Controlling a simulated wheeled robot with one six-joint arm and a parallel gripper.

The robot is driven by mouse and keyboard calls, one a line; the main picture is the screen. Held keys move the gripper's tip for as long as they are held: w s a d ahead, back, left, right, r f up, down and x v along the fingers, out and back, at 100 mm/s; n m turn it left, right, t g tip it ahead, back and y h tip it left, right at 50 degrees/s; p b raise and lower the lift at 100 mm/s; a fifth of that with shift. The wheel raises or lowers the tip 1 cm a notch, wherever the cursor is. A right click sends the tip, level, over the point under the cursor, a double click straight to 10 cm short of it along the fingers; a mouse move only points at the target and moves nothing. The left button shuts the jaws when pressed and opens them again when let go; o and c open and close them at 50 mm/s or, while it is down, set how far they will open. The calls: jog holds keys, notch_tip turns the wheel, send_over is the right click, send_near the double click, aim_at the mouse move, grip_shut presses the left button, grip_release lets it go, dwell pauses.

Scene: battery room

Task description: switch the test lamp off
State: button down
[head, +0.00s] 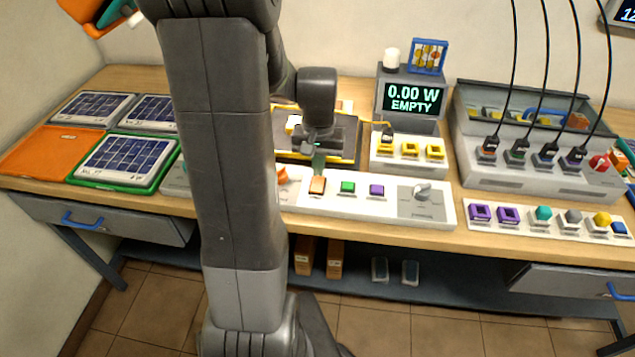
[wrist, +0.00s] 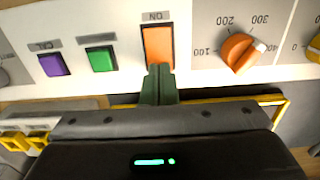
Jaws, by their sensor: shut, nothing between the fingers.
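My gripper (head: 318,168) is shut and empty, pointing down at the white control strip (head: 385,208). Its green fingertips (wrist: 158,78) are at the near edge of an orange rocker switch (wrist: 158,46) in the wrist view, overlapping it in the picture; I cannot tell whether they press it. An upside-down label reading "ON" sits by the switch. In the head view the orange switch (head: 317,186) is just in front of the fingertips. The test lamp itself I cannot pick out for certain.
A green button (head: 348,187), a purple button (head: 377,190) and a grey knob (head: 422,191) lie right of the switch. An orange dial knob (wrist: 237,52) is close by in the wrist view. A yellow-edged tray (head: 347,140) is under my gripper; solar panels (head: 125,158) lie left.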

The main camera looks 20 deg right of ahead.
jog(key=shift+f+b, duration=0.4)
jog(key=shift+f, duration=0.2)
dwell(0.3)
jog(key=shift+r+p, duration=2.85)
jog(key=shift+r, duration=0.7)
jog(key=shift+f, duration=0.15)
jog(key=shift+f+b, duration=2.8)
jog(key=shift+f, duration=0.55)
